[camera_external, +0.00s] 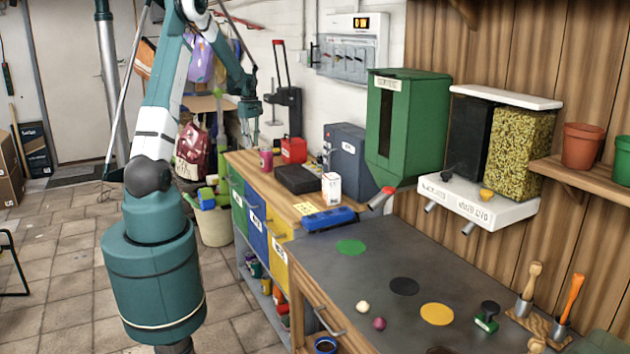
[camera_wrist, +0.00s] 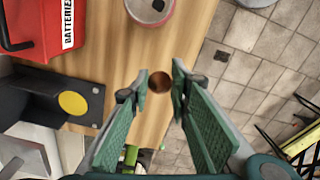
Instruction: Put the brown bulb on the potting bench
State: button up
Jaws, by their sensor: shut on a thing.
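My gripper (camera_wrist: 157,85) is shut on the brown bulb (camera_wrist: 160,82), a small round brown thing between the fingertips in the wrist view. In the external view my gripper (camera_external: 249,137) is at the far end of the wooden workbench, and the bulb cannot be made out there. The potting bench (camera_external: 455,274) has a dark grey top and stands in the foreground, well away from the gripper. A green disc (camera_external: 351,246), a black disc (camera_external: 404,286) and a yellow disc (camera_external: 436,314) mark its top. A pale bulb (camera_external: 362,307) and a purple bulb (camera_external: 379,323) lie on it.
The wooden workbench (camera_external: 248,168) holds a red box (camera_external: 293,150), a pink can (camera_external: 266,160), a black case (camera_external: 297,179), a white container (camera_external: 331,187) and a blue tool (camera_external: 328,219). The green dispenser (camera_external: 410,120) overhangs the potting bench's far end. Tools stand at its right.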

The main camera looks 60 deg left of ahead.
jog(key=s+d, duration=0.3)
jog(key=d, duration=0.6)
jog(key=w+d+m, duration=0.1)
jog(key=w+d, duration=0.1)
jog(key=d, duration=0.5)
jog(key=w+d+m, duration=0.2)
jog(key=d, duration=0.5)
jog(key=w+d+r+m+b, duration=0.1)
jog(key=w+d+m, duration=0.1)
jog(key=d, duration=0.5)
jog(key=shift+w+d, duration=0.2)
jog(key=shift+w, duration=0.25)
jog(key=s+d+f+m+b, duration=0.15)
jog(key=d+m, duration=0.45)
jog(key=d, duration=2.1)
jog(key=s+d+m, duration=0.2)
jog(key=d+m, duration=0.4)
jog(key=d, duration=2)
jog(key=s+d+m, duration=0.1)
jog(key=s+d, duration=0.2)
jog(key=d, duration=0.4)
jog(key=s+d+f+m+b, duration=0.1)
jog(key=s+d, duration=0.2)
jog(key=d, duration=0.4)
jog(key=s+d+f+m, duration=0.1)
jog(key=s+d, duration=0.3)
jog(key=d, duration=0.4)
jog(key=shift+f+m, duration=0.15)
jog(key=shift+m, duration=0.25)
jog(key=shift+s, duration=0.1)
